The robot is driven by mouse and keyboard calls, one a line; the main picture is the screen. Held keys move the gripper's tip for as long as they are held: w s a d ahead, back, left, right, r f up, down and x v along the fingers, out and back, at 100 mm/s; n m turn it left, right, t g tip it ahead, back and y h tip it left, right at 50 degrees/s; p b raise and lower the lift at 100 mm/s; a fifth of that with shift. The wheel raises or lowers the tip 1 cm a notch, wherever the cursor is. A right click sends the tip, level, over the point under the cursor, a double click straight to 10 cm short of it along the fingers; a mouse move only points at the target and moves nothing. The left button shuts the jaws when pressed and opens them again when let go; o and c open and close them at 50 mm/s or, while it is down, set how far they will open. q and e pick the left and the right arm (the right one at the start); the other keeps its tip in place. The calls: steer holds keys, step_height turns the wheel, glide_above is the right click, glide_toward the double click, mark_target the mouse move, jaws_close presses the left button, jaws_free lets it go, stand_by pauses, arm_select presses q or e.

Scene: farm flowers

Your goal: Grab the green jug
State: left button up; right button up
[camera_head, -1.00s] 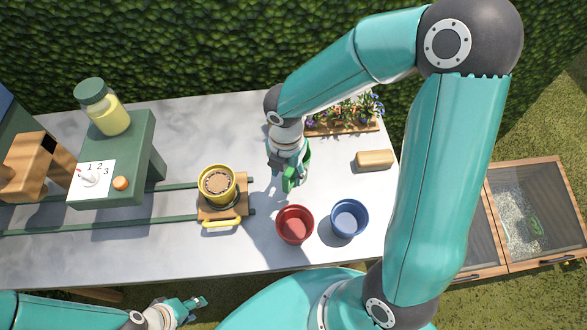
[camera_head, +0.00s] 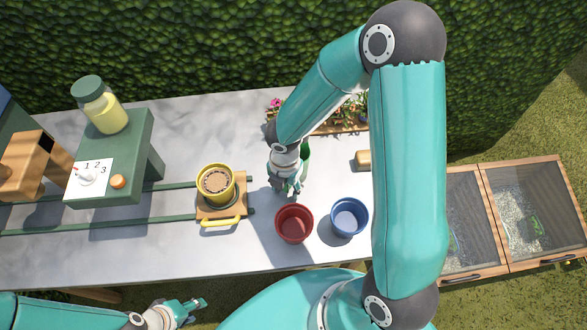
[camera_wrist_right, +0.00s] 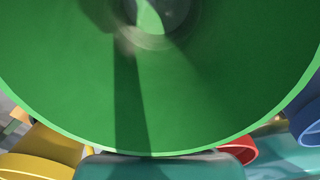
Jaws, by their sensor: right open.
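The green jug (camera_head: 305,157) stands on the table behind my right gripper, which hides most of it in the head view. In the right wrist view the jug (camera_wrist_right: 70,95) fills most of the picture, very close, with its pale rim curving along the bottom. My right gripper (camera_head: 286,188) is open beside the jug, its fingers pointing down toward the front. Contact with the jug cannot be told. My left gripper (camera_head: 197,309) is open and empty, low in front of the table.
A red pot (camera_head: 294,224) and a blue pot (camera_head: 348,218) stand close in front of the right gripper. A yellow pot (camera_head: 216,184) sits on a wooden carriage to the left. A flower tray (camera_head: 340,125) and a tan block (camera_head: 363,160) lie behind and right.

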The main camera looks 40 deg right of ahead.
jaws_close()
steer(key=shift+r, duration=0.2)
stand_by(0.4)
